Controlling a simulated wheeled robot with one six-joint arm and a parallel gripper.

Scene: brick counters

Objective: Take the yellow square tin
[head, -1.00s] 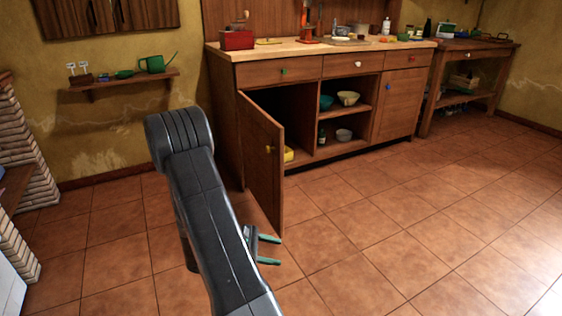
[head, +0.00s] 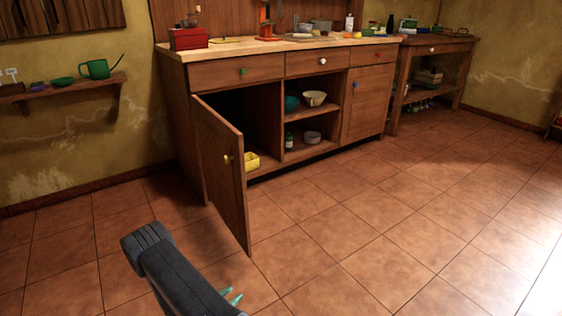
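A yellow square tin (head: 251,161) sits low inside the left compartment of the wooden cabinet (head: 235,72), just past the edge of its open door. The door hides part of that compartment, and the tin shows only at the right of it. My gripper (head: 232,296) is at the bottom of the view, low in front of the cabinet and well short of the tin. Its two teal fingertips stand apart with nothing seen between them; my arm hides the rest.
The open cabinet door (head: 222,170) juts out toward me, left of the tin. A wall shelf (head: 70,91) is at the left. The tiled floor in front and right is clear.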

